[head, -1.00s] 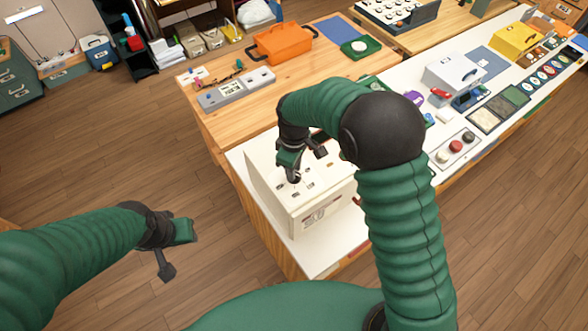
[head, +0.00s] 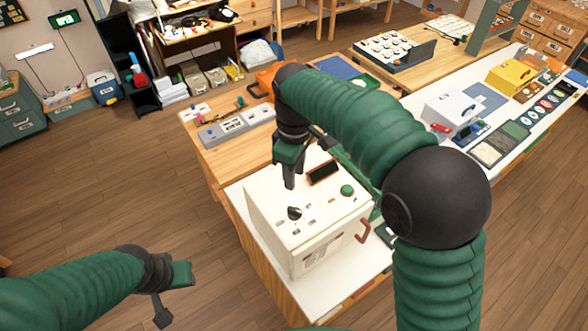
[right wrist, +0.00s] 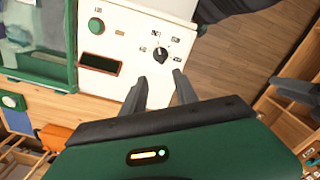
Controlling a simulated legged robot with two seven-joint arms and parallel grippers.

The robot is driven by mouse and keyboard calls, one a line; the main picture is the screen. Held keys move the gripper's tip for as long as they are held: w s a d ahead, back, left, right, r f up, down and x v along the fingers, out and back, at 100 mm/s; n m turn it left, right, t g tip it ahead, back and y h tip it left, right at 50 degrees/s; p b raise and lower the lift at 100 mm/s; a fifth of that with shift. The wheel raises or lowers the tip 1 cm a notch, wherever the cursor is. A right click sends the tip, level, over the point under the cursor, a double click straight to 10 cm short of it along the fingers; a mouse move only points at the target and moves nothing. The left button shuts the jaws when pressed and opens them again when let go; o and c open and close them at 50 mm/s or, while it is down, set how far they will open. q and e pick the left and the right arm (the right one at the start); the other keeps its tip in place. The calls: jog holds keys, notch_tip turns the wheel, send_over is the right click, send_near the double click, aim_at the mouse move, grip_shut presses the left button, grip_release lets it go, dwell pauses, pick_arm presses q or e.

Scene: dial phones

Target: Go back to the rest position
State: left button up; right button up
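A white box (head: 310,217) stands on the near end of the white counter. Its top has a black dial (head: 295,213), a dark red-framed display (head: 324,172) and a green button (head: 347,190). My right gripper (head: 289,184) is above the box top, behind the dial in the head view. In the right wrist view its two fingers (right wrist: 160,76) are apart and empty, with the dial (right wrist: 161,54) beyond the tips and clear of them. My left gripper (head: 174,294) is open and empty over the floor at lower left.
A wooden table (head: 214,155) with a grey switch panel (head: 236,124) and an orange case (head: 268,73) lies behind the box. The counter runs right with a white case (head: 450,108) and a yellow case (head: 510,76). The wooden floor (head: 110,190) at left is clear.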

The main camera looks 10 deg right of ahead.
notch_tip(320, 180, up, 2)
jog(key=shift+w+r, duration=0.1)
dwell(0.4)
